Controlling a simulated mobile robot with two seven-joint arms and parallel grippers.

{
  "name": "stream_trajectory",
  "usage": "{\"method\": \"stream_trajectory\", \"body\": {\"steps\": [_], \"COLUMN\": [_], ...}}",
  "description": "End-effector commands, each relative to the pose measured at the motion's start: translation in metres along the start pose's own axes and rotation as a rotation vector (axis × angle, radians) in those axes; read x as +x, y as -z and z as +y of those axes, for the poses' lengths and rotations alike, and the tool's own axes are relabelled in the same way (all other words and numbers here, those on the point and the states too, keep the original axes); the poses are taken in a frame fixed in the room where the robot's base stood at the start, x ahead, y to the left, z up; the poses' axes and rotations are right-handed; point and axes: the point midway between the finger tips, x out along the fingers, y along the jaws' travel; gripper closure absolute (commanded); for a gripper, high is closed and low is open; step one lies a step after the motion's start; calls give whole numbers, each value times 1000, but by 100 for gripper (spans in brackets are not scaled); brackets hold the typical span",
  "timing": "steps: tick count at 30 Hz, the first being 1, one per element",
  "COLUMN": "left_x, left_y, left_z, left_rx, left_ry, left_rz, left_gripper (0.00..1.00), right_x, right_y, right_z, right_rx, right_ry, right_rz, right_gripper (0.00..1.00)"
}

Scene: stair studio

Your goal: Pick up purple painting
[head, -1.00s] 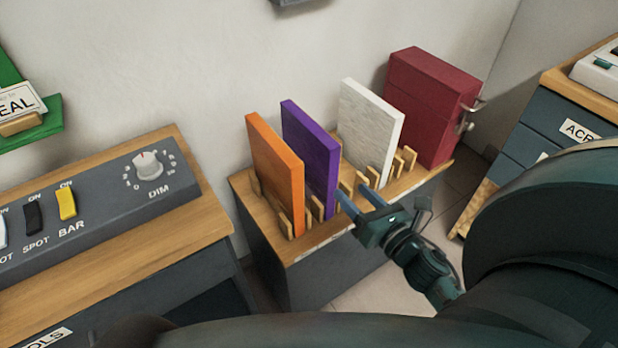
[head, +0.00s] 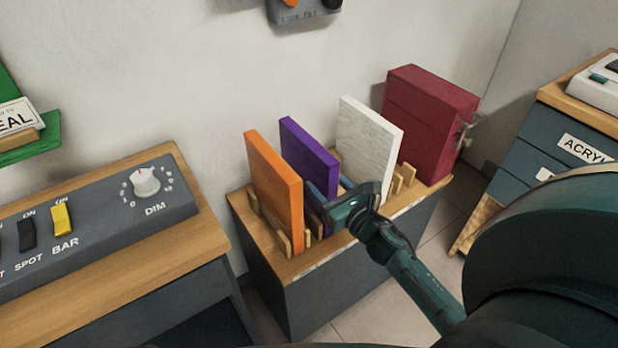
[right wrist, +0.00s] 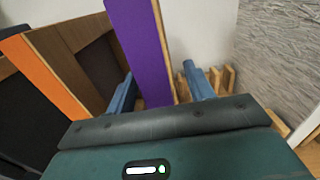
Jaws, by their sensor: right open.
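The purple painting (head: 308,155) stands upright in a slotted wooden rack on a low cabinet, between an orange panel and a white panel. My right gripper (head: 328,192) is open at its near edge, and hides the painting's lower front part in the head view. In the right wrist view the purple painting (right wrist: 142,50) stands between the two blue fingers (right wrist: 160,92), one on each side, with a gap visible on the right. Whether either finger touches it I cannot tell. My left gripper is not in view.
The orange panel (head: 275,190) stands close on the left, the white panel (head: 368,140) on the right. A dark red box (head: 428,120) sits at the rack's far end. A control desk (head: 120,215) is at left, a drawer cabinet (head: 530,150) at right.

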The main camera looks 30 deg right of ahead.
Motion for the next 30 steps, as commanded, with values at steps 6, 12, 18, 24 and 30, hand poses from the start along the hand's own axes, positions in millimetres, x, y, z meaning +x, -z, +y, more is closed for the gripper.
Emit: {"method": "stream_trajectory", "body": {"steps": [6,12,18,24,30], "left_x": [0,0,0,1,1], "left_y": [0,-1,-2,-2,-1], "left_z": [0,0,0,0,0], "left_rx": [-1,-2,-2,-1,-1], "left_ry": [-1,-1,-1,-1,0], "left_rz": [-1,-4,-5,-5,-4], "left_gripper": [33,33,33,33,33], "right_x": [23,24,23,23,23], "right_y": [0,0,0,0,0], "right_z": [0,0,0,0,0], "right_rx": [0,1,1,1,1], "right_ry": [0,0,0,0,0], "right_rz": [0,0,0,0,0], "right_gripper": [47,47,61,78,94]}}
